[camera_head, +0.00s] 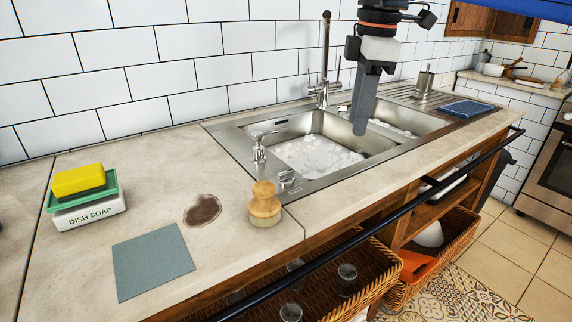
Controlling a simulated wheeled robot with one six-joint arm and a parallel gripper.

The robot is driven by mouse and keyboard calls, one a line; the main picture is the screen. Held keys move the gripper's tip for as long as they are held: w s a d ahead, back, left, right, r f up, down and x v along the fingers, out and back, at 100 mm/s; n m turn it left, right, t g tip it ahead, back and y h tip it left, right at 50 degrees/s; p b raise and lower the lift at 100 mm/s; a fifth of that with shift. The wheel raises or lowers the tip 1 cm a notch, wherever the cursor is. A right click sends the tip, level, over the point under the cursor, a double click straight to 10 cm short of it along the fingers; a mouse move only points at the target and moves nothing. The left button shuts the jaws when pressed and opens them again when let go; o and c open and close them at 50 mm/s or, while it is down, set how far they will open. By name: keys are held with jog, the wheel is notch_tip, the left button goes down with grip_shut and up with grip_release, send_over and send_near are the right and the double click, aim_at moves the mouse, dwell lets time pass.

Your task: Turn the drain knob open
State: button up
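A small metal knob (287,179), which looks like the drain knob, sits on the front left rim of the steel sink (228,138). It is small, and its exact setting cannot be told. My gripper (361,128) hangs pointing down over the sink, to the right of the knob and above it, apart from it. Its fingers overlap from this side, so any gap between them is hidden. Nothing shows held in it. The left basin holds white foam (310,158), and its drain is hidden.
A metal dispenser (259,148) and a wooden brush (264,203) stand close to the knob. A tall faucet (324,70) rises behind the sink. A dark rail (400,211) runs along the counter front. A dish soap holder (90,212) and grey cloth (152,262) lie at left.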

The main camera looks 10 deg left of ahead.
aim_at(286, 171)
jog(key=a+r+n+g, duration=0.1)
jog(key=a+r+n, duration=0.1)
jog(key=a+n, duration=0.35)
jog(key=a+r+n, duration=0.2)
jog(key=a+r, duration=0.1)
jog(key=a, duration=0.6)
jog(key=shift+h, duration=0.3)
jog(key=f, duration=1.7)
jog(key=shift+s+d+f, duration=0.15)
jog(key=shift+s+f, duration=0.15)
jog(key=shift+f, duration=0.05)
grip_shut()
